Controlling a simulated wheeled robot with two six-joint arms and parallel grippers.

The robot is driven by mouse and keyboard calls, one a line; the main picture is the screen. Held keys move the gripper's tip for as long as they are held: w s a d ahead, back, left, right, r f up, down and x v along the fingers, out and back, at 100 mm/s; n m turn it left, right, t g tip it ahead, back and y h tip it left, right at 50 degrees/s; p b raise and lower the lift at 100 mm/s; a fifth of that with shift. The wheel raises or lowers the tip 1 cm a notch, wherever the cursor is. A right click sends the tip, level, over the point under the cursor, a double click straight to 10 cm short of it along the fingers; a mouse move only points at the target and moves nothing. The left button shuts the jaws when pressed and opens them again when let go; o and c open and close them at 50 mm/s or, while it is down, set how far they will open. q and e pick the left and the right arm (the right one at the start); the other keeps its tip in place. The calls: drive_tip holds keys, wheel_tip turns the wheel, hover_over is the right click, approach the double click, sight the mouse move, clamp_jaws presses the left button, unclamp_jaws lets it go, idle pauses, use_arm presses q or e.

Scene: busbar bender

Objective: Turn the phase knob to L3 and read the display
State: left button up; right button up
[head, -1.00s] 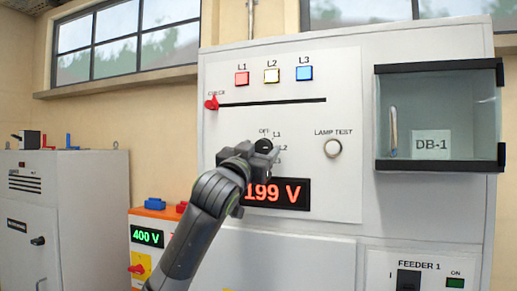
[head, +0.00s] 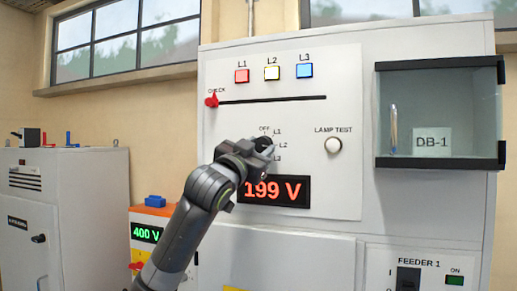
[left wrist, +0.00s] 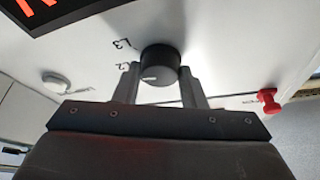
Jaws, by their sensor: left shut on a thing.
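The phase knob (left wrist: 160,62) is a black round knob, partly visible in the head view (head: 263,142) below the OFF mark. L1, L2 and L3 labels stand to its right. In the left wrist view, a short white mark on it points toward the side with the L2 label; the exact setting is hard to tell. My left gripper (left wrist: 161,88) is shut on the knob, one finger on each side; it also shows in the head view (head: 258,157). The display (head: 274,190) below reads 199 V in red. My right gripper is not in view.
A white LAMP TEST button (head: 333,146) is right of the knob. A red CHECK slider (head: 211,101) is at the left end of its slot. Red, yellow and blue L1–L3 lamps sit above. A glass-fronted DB-1 box (head: 437,118) projects at right.

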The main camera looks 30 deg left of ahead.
use_arm(q)
drive_tip(key=m+h, duration=0.1)
drive_tip(key=m, duration=0.2)
drive_tip(key=m+g+h, duration=0.1)
drive_tip(key=m, duration=0.2)
drive_tip(key=m+h, duration=0.1)
drive_tip(key=m, duration=0.2)
drive_tip(key=shift+a+r+g+h, duration=0.1)
drive_tip(key=shift+a+g+h, duration=0.05)
drive_tip(key=shift+g+h, duration=0.25)
drive_tip(key=o, duration=1)
drive_tip(key=shift+s, duration=0.1)
